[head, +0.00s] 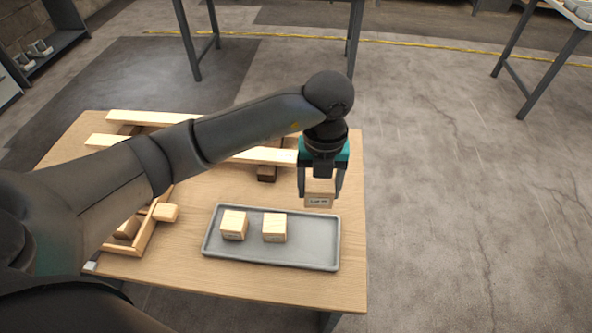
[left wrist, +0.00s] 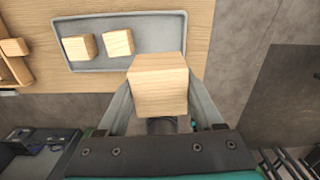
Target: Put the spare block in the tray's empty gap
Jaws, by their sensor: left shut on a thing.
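A grey tray (head: 270,258) lies on the wooden table. The right part of the tray is bare. The left wrist view also shows the spare block (left wrist: 160,85) between the fingers, overlapping the tray (left wrist: 98,63). My right gripper is not in view.
Long wooden slats (head: 150,118) on dark blocks lie at the table's back left. A wooden box with loose blocks (head: 143,225) stands left of the tray, partly behind my arm. The table's right edge (head: 364,230) is close to the tray. Open concrete floor lies beyond.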

